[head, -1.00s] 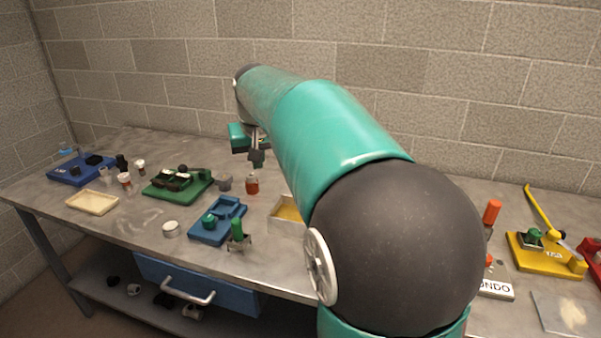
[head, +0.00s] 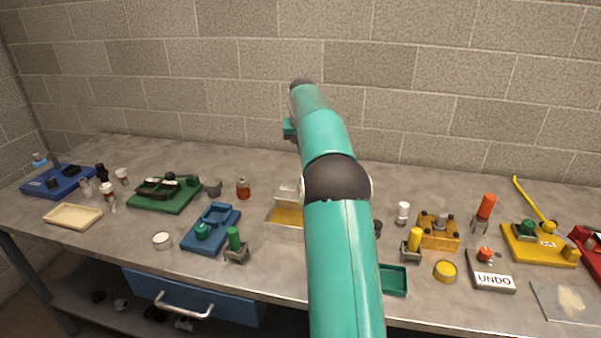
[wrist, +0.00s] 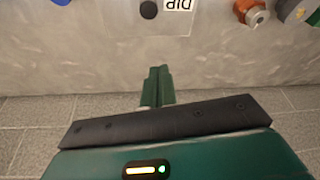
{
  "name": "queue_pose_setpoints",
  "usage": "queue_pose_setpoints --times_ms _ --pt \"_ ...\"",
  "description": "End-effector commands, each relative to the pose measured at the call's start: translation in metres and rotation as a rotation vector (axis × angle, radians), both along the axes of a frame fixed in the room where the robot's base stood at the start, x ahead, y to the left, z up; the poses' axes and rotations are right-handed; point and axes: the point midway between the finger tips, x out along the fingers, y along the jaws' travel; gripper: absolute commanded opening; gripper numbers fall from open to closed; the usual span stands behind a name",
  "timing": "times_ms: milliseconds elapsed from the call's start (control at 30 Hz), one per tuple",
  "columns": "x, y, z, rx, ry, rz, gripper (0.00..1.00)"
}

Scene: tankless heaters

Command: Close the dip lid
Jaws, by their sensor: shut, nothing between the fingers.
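The dip box (head: 284,225) is a pale open-topped container with yellow inside, just left of my arm in the head view. A pale piece (head: 287,191) shows at its back edge; it may be the raised lid, partly hidden by my arm. In the wrist view, a thin greyish panel (wrist: 125,14) with a black knob and an upside-down "DIP" label (wrist: 178,4) is at the top edge, cut off. My gripper (wrist: 158,72) is shut and empty, apart from the panel. In the head view its fingers are hidden behind my arm.
A blue fixture (head: 212,228), a green-handled stamp (head: 235,245) and a red bottle (head: 243,189) stand left of the box. A yellow block (head: 438,232), an UNDO button (head: 491,272) and a green tray (head: 393,280) are right of my arm. A brick wall rises behind.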

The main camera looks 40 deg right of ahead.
Motion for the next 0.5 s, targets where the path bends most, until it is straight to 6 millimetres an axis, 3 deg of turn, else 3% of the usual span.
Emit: queue_pose_setpoints --times_ms 167,500 --pt "0.002 -0.003 -0.013 0.003 0.003 0.000 0.00" --pt "0.017 -0.015 -0.070 0.003 0.003 0.000 0.00"
